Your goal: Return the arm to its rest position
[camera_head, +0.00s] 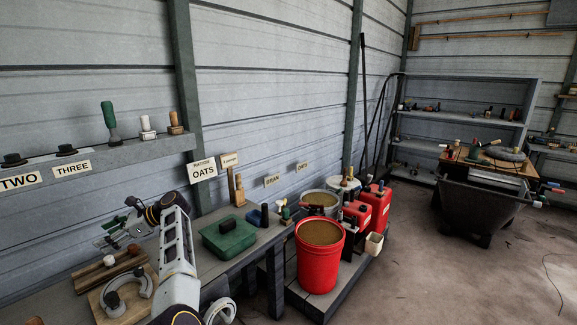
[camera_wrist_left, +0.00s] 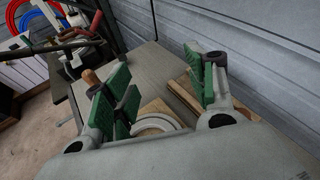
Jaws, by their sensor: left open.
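My left arm reaches in from the bottom of the head view, with my left gripper (camera_head: 117,233) above the workbench (camera_head: 240,240) near the wall. In the left wrist view the gripper (camera_wrist_left: 160,95) has its green-padded fingers spread wide, with nothing held between them. Below and beyond the fingers, a pale curved piece (camera_wrist_left: 155,124) lies on a wooden board (camera_wrist_left: 182,103). In the head view the curved grey piece (camera_head: 144,284) lies on a wooden board, with another wooden block (camera_head: 98,273) behind it. My right gripper is not in view.
A green box (camera_head: 228,238) sits on the bench right of my arm. A red bucket (camera_head: 320,268) and red cans (camera_head: 376,206) stand farther right. Open floor (camera_head: 440,275) lies at right, before a black tub (camera_head: 482,205).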

